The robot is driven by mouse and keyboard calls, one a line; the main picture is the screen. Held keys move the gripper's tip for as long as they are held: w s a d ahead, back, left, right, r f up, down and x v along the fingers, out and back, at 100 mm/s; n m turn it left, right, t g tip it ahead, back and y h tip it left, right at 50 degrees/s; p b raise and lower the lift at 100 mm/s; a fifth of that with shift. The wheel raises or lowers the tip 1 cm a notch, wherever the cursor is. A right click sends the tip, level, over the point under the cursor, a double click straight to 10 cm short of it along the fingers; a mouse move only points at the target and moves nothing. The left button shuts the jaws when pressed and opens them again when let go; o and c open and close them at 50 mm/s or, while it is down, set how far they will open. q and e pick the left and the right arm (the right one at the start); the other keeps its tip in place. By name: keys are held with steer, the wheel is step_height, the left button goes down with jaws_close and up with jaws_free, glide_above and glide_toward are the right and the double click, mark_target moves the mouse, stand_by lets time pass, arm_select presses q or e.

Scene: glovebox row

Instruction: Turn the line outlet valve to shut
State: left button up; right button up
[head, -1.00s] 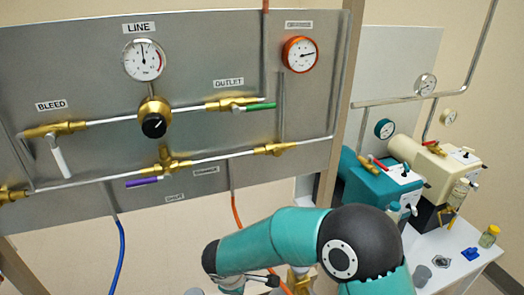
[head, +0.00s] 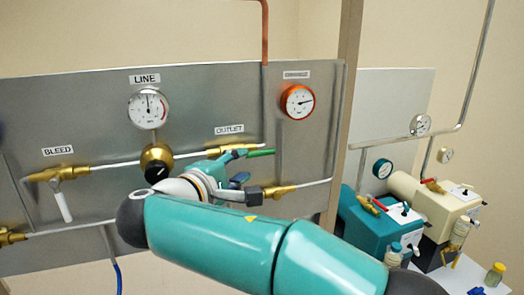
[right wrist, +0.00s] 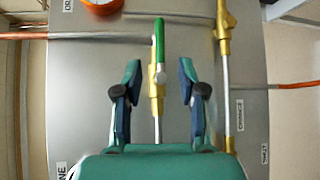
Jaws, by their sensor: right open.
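The outlet valve is a brass body on the upper pipe under the OUTLET label (head: 229,129). Its green lever (head: 262,152) points right, in line with the pipe. The fingers appear clear of the lever on both sides. My left gripper is not in view.
A LINE gauge (head: 149,108) and a black-knobbed regulator (head: 157,163) sit left of the valve. A white-handled bleed valve (head: 62,203) is farther left. An orange-rimmed gauge (head: 297,101) is at upper right. Another brass fitting (right wrist: 224,30) lies on the lower pipe.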

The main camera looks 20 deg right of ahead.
mark_target(260, 155)
steer(key=p+x, duration=0.2)
steer(key=x, duration=0.9)
steer(key=shift+a+p, duration=0.1)
steer(key=shift+p, duration=0.3)
steer(key=shift+f, duration=0.1)
jaws_close()
